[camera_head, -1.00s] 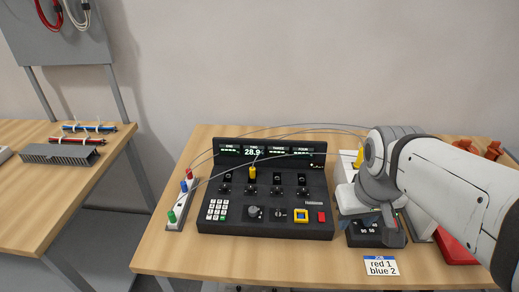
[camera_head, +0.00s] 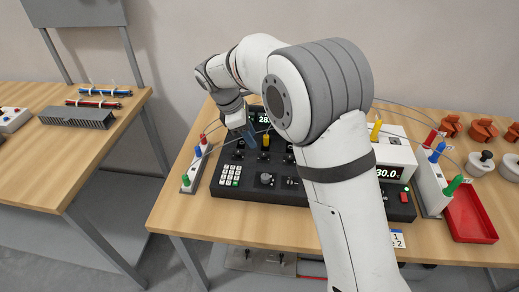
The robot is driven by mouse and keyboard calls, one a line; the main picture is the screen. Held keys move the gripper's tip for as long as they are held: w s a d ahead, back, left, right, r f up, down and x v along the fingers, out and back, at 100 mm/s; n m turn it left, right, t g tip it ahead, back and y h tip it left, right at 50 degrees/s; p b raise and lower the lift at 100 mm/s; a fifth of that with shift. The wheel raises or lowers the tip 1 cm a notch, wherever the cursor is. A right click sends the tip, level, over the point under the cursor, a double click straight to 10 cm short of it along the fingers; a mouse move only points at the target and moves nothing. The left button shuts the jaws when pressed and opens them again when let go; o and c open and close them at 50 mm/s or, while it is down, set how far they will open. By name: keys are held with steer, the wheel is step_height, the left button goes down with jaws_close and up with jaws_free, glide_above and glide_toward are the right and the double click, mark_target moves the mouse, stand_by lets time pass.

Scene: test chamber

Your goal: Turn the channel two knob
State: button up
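The black channel console (camera_head: 222,189) stands on the wooden table, partly hidden behind my arm. Its display (camera_head: 264,119) shows "28" with the rest cut off by my arm. A yellow plug (camera_head: 266,142) stands in the second channel column. The small dark channel two knob (camera_head: 262,156) is just below it. My gripper (camera_head: 248,139) points down over the upper left of the console, left of the yellow plug. Its fingers are small and partly see-through blue, so I cannot tell whether they are open or whether they touch anything. Channels three and four are mostly hidden.
A plug strip (camera_head: 189,181) with green, blue and red plugs is left of the console. Right of my arm are a white box (camera_head: 396,155) reading "30.0", another plug strip (camera_head: 432,192), a red tray (camera_head: 472,217) and orange knobs (camera_head: 484,130). Thin cables cross above the console.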

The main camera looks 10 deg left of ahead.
mark_target(262, 155)
steer(key=p+x, duration=0.1)
steer(key=x, duration=0.6)
steer(key=shift+d+f, duration=0.15)
steer(key=shift+f, duration=0.1)
steer(key=shift+c, duration=0.6)
